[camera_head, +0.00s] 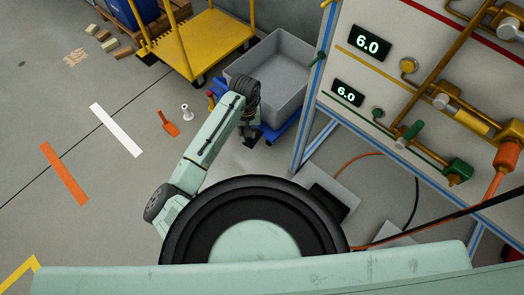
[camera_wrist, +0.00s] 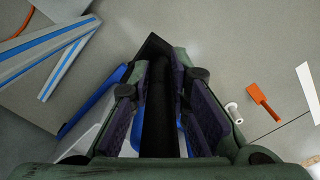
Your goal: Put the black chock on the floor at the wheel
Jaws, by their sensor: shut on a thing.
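My gripper (camera_head: 248,132) reaches down beside the grey bin on a blue dolly (camera_head: 283,130). In the wrist view my gripper (camera_wrist: 159,80) is shut on the black chock (camera_wrist: 157,112). The chock stands lengthwise between the two finger pads, and its dark end shows past the fingertips. The blue dolly also shows in the wrist view (camera_wrist: 92,105), close to the left finger. In the head view the chock is hard to tell from my dark fingers. I cannot tell whether it touches the floor. The dolly's wheel near my gripper is mostly hidden.
The grey bin (camera_head: 262,90) stands right of my wrist. A yellow cart (camera_head: 215,45) is behind. An orange scoop (camera_head: 168,124) and a white spool (camera_head: 187,112) lie to the left. A panel frame (camera_head: 305,125) stands at right. The left floor is mostly clear.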

